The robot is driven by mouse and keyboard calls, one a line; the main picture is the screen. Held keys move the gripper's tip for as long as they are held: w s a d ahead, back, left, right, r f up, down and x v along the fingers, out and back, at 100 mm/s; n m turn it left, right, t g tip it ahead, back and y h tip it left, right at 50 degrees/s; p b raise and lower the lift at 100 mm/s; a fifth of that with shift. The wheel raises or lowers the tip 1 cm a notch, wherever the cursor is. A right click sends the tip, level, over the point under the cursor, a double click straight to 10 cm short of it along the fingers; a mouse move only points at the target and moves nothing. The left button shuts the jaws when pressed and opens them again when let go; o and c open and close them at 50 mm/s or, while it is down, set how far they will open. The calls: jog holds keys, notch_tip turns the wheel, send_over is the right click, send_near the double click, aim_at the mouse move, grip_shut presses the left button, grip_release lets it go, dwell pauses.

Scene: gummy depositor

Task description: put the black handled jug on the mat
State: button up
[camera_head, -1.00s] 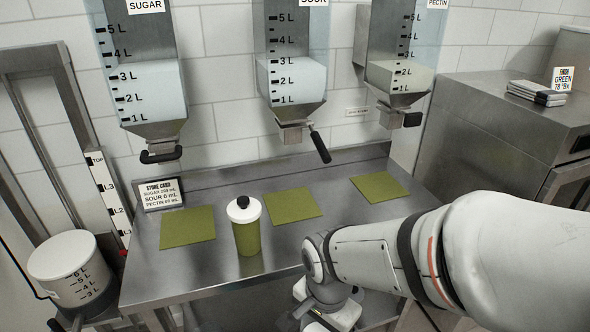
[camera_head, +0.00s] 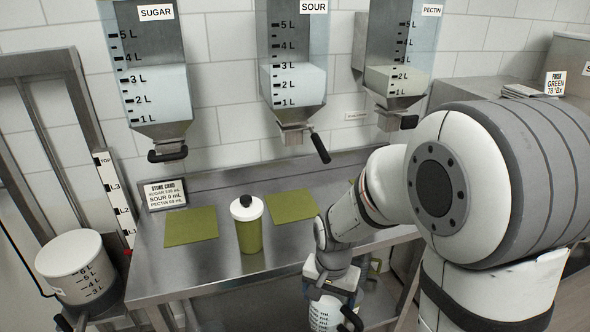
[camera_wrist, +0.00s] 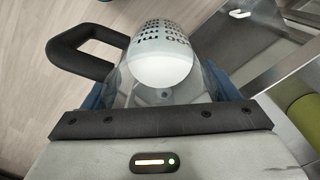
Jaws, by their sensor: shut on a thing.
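The jug (camera_head: 323,315) has a pale body with printed marks and a black handle (camera_head: 351,319). It is at the lower edge of the head view, in front of the steel table, partly cut off. In the wrist view the jug (camera_wrist: 165,70) fills the space between the fingers, with its black handle to the left. My gripper (camera_head: 332,288) is shut on the jug. Green mats lie on the table: one at left (camera_head: 190,227) and one in the middle (camera_head: 291,204). My arm hides the place of the right mat.
A green bottle with a white lid (camera_head: 248,228) stands between the left and middle mats. Sugar, sour and pectin dispensers hang above the table (camera_head: 205,271). A store card (camera_head: 165,194) stands at the back left. A white marked bucket (camera_head: 80,272) is at far left.

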jog(key=w+d+f+n, duration=0.4)
jog(key=w+d+f, duration=0.4)
jog(key=w+f, duration=0.3)
jog(key=shift+w+f+n, duration=0.15)
jog(key=shift+f+n, duration=0.1)
jog(key=shift+n, duration=0.05)
jog(key=shift+a, duration=0.15)
